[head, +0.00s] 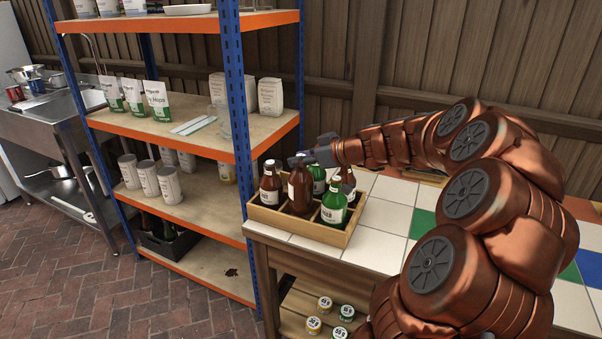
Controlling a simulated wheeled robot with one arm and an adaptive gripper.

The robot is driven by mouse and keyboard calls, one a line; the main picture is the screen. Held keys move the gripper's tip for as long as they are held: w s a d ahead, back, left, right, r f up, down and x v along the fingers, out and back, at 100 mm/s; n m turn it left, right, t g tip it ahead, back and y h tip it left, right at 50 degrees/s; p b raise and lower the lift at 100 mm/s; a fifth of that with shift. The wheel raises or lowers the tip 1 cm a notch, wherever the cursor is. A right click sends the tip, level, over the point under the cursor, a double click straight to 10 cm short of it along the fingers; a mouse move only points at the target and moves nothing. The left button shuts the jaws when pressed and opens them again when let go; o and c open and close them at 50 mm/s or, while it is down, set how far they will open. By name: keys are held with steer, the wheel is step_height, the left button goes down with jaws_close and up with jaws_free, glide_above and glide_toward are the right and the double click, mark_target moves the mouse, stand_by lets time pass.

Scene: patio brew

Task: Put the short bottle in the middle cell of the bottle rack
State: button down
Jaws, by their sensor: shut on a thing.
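The short bottle looks to be the plain brown bottle (300,190), upright and without a visible label. My gripper (300,160) is shut on its top, reaching in from the right. The bottle stands within the wooden bottle rack (295,230), among the other bottles, around its middle cell. Its base is hidden by the rack wall and divider, so I cannot tell whether it touches the rack floor.
The rack also holds a labelled brown bottle (270,186), a green bottle (333,205) in front, another green bottle (318,178) behind and a dark bottle (348,182) at right. It stands on a tiled counter (390,217) beside a shelf unit (239,120).

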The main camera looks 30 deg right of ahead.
mark_target(306, 170)
steer(key=shift+f, duration=2.05)
steer(key=c, duration=0.9)
jaws_free()
steer(key=shift+o, duration=0.2)
steer(key=shift+r, duration=0.25)
steer(key=shift+s+d+r, duration=0.1)
steer(key=shift+s+d, duration=0.05)
steer(key=shift+s, duration=0.15)
steer(key=b+v, duration=0.1)
steer(key=v, duration=1)
steer(key=shift+s, duration=0.15)
